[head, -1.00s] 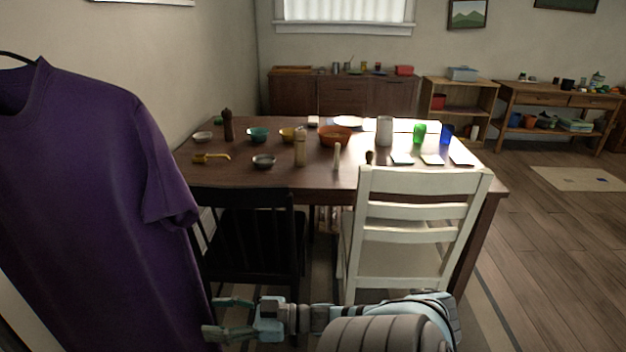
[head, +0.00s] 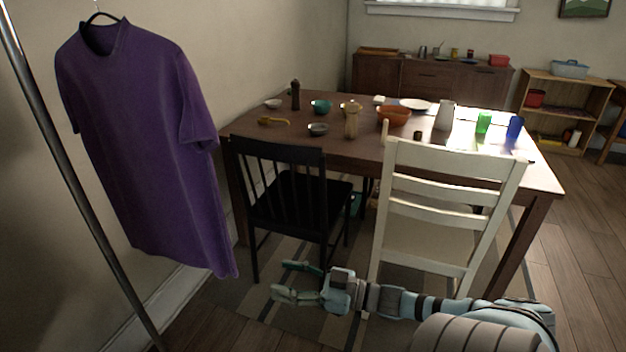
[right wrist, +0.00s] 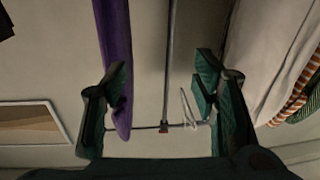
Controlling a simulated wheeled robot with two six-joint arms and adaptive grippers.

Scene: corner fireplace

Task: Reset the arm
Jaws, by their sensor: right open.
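My right gripper (head: 291,281) is in the lower middle of the head view, its arm coming in from the lower right. Its jaws are open and empty, pointing left, below the seat of the black chair in the picture. In the right wrist view the two green fingers (right wrist: 160,108) stand wide apart with nothing between them close up. My left gripper is not in view.
A purple shirt (head: 150,140) hangs on a hanger by a metal pole (head: 72,185) at the left. A black chair (head: 290,200) and a white chair (head: 425,235) stand at a table (head: 350,150) holding bowls and cups. Hanging clothes (right wrist: 285,60) show in the wrist view.

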